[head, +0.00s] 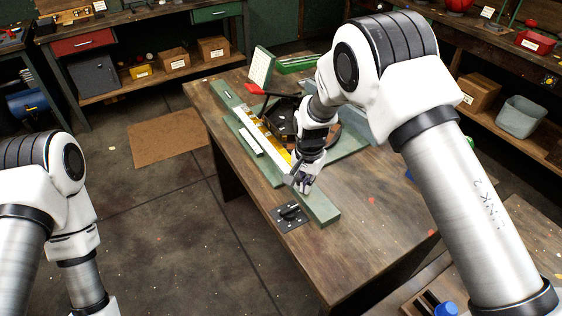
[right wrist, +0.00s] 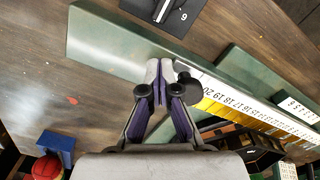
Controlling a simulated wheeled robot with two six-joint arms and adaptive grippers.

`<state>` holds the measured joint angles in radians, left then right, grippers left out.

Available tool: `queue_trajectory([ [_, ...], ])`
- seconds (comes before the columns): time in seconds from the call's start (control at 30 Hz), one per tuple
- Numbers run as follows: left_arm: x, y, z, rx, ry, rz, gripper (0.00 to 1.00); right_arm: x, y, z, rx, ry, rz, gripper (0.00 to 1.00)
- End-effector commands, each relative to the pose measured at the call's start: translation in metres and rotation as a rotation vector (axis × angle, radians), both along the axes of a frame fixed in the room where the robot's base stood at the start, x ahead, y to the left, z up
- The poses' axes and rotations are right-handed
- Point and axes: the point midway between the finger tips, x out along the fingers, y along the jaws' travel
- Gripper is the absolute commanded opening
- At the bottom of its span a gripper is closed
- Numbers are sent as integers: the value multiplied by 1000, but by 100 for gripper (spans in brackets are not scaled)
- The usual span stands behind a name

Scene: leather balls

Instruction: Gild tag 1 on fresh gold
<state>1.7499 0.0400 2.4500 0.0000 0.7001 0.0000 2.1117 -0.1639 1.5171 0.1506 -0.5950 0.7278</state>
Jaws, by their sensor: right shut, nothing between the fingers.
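My right gripper (head: 300,188) is shut and empty, low over the near end of a green rail (head: 318,206) on the workbench. In the right wrist view its fingertips (right wrist: 160,68) meet over the rail (right wrist: 110,45), beside the end of a numbered strip (right wrist: 232,105). The strip has a white scale reading up to 20 and a gold-yellow band along it. The gold (head: 272,139) also shows in the head view. A dark press-like device (head: 284,115) with a red handle (head: 256,90) stands behind, partly hidden by my arm. I cannot pick out tag 1. My left gripper is out of frame.
A black plate (head: 289,217) with a number lies beside the rail's near end. A white numbered card (right wrist: 298,108) lies on a green block beside the strip. A blue block (right wrist: 56,147) and red ball (right wrist: 47,168) are at lower left. The bench's near right is mostly clear.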

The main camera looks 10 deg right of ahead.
Motion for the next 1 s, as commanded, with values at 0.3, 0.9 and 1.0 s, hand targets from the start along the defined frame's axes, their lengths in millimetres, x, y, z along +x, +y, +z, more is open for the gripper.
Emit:
queue_trajectory([
  [0.3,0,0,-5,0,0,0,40,25,9,-1,0,-3,1,0],
  [0.9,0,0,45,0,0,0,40,17,6,60,1,-1,1,0],
  [1.0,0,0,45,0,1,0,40,18,6,60,1,-1,0,0],
])
